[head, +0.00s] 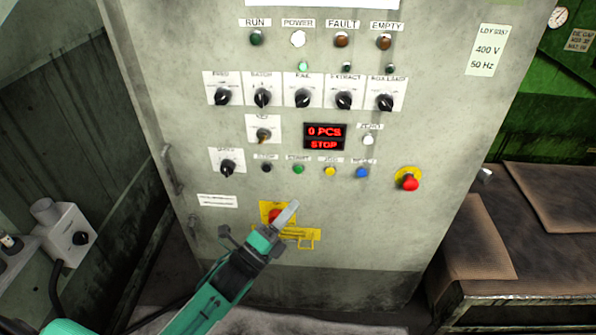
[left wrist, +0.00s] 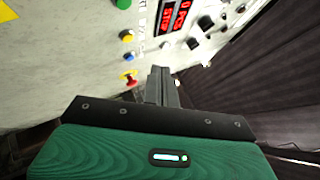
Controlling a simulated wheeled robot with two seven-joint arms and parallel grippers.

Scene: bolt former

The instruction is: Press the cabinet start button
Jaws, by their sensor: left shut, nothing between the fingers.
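The green start button (head: 298,169) sits on the grey cabinet front (head: 420,120), in a row under the red display (head: 325,137), which reads 0 PCS and STOP. In the left wrist view a green button (left wrist: 124,4) shows at the top edge. My left gripper (head: 291,209) is shut and empty, below the start button in the head view and in front of the yellow-plated red switch, partly hiding it. Its fingers also show in the left wrist view (left wrist: 160,75). I cannot tell how far the fingertips are from the panel. My right gripper is not in view.
Beside the start button are a black stop button (head: 266,168), a yellow button (head: 329,171) and a blue button (head: 362,173). A red emergency stop (head: 410,183) protrudes at the right. Black knobs (head: 303,98) line the panel above. A cabinet handle (head: 172,170) is at the left.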

